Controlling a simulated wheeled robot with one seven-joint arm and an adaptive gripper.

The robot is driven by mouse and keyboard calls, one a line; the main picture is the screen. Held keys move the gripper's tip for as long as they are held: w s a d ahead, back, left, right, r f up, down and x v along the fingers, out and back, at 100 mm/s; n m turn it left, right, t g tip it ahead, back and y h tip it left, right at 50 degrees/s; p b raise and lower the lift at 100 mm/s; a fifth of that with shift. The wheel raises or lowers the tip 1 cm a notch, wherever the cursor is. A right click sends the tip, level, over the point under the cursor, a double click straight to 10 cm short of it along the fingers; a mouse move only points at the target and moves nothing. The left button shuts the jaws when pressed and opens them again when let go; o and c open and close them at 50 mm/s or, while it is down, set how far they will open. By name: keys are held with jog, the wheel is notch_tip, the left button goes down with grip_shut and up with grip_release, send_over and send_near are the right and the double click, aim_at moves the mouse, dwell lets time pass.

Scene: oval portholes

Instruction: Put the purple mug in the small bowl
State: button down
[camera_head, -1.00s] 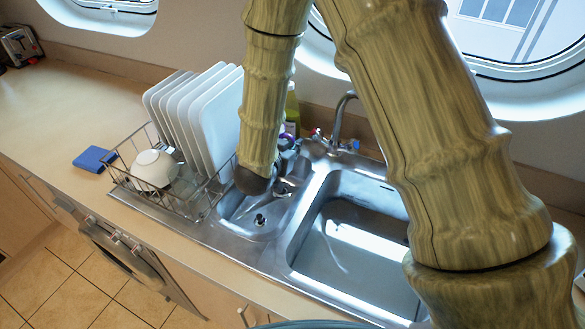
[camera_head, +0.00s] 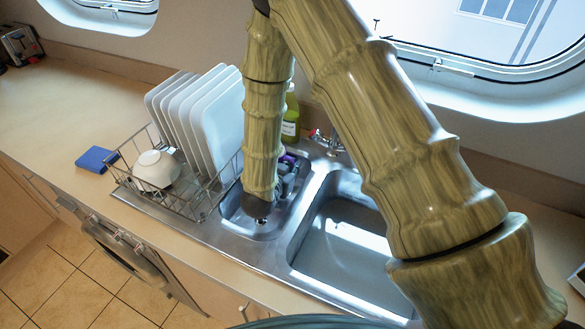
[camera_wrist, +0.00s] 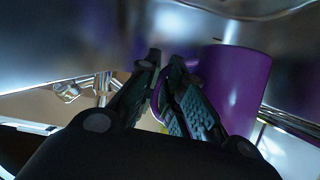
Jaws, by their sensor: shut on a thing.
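The purple mug (camera_wrist: 236,88) fills the right of the wrist view, and a small purple patch of it (camera_head: 290,158) shows in the head view. My gripper (camera_wrist: 165,62) is shut on the mug's handle side, with purple between the fingers. In the head view my gripper (camera_head: 287,182) is at the sink's small bowl (camera_head: 236,219), the smaller left basin, near its back right. My forearm hides part of the basin, and I cannot tell whether the mug touches it.
The large sink basin (camera_head: 335,262) lies to the right, and a faucet (camera_head: 333,142) stands behind. A wire rack (camera_head: 190,207) with white plates (camera_head: 220,122) and a white bowl (camera_head: 156,168) stands left. A green bottle (camera_head: 291,118) is behind my arm. A blue sponge (camera_head: 95,159) lies on the counter.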

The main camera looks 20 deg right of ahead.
jog(key=shift+f, duration=0.1)
jog(key=shift+f, duration=0.35)
jog(key=shift+f+b, duration=0.25)
jog(key=shift+b, duration=0.2)
jog(key=c, duration=1.5)
grip_release()
jog(key=shift+c, duration=0.2)
